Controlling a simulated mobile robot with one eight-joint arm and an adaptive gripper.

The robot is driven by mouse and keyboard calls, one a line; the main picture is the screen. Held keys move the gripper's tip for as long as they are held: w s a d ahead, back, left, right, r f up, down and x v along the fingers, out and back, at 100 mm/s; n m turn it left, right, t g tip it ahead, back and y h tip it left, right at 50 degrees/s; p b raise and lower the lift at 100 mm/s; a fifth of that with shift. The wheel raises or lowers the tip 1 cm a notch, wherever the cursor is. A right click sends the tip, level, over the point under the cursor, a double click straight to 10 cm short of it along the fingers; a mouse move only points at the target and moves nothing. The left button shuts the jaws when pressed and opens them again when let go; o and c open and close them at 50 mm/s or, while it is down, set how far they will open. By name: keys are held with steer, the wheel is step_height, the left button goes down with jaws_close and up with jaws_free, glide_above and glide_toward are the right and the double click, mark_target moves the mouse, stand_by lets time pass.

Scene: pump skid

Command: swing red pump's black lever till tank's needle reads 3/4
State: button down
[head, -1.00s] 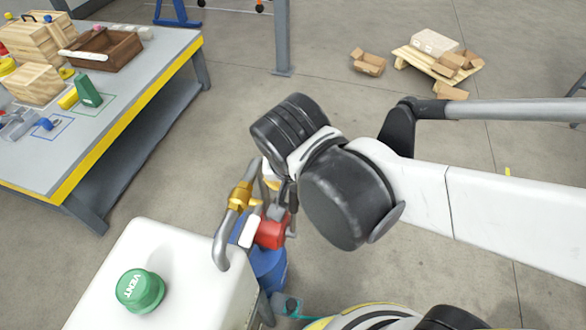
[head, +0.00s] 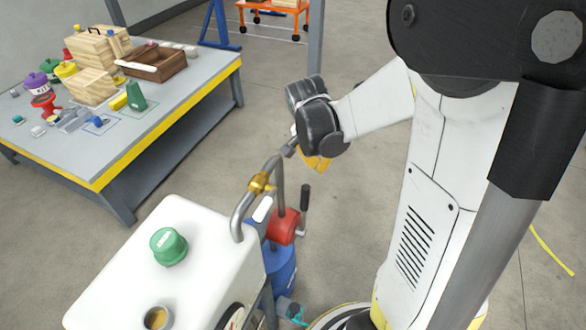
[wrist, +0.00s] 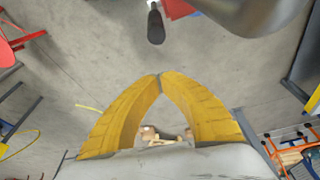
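The red pump (head: 283,226) sits on a blue cylinder (head: 278,270) beside the white tank (head: 205,225). Its black lever (head: 305,198) stands roughly upright on the pump's right side. In the wrist view the black lever (wrist: 155,25) shows at the top, next to a bit of the red pump (wrist: 180,8). A round gauge (head: 232,318) on the tank's side is only partly in view, and I cannot read its needle. My gripper (head: 320,168) is above the lever, apart from it. In the wrist view the yellow fingertips (wrist: 160,76) meet with nothing between them.
A bent grey pipe with a brass fitting (head: 260,182) rises between tank and pump, close to my gripper. A green cap (head: 168,246) tops the tank. A workbench (head: 190,100) with wooden boxes stands at the left. Floor behind the pump is clear.

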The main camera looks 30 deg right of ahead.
mark_target(309, 191)
step_height(309, 191, down, 9)
steer(key=a+b, duration=0.1)
steer(key=b, duration=0.4)
steer(key=shift+s+a+r, duration=0.15)
steer(key=shift+s+a, duration=0.05)
steer(key=shift+s, duration=0.2)
steer(key=shift+s+a+r+t+h, duration=0.25)
steer(key=shift+s+a+t+h, duration=0.2)
steer(key=shift+s+a, duration=0.45)
steer(key=shift+w, duration=0.15)
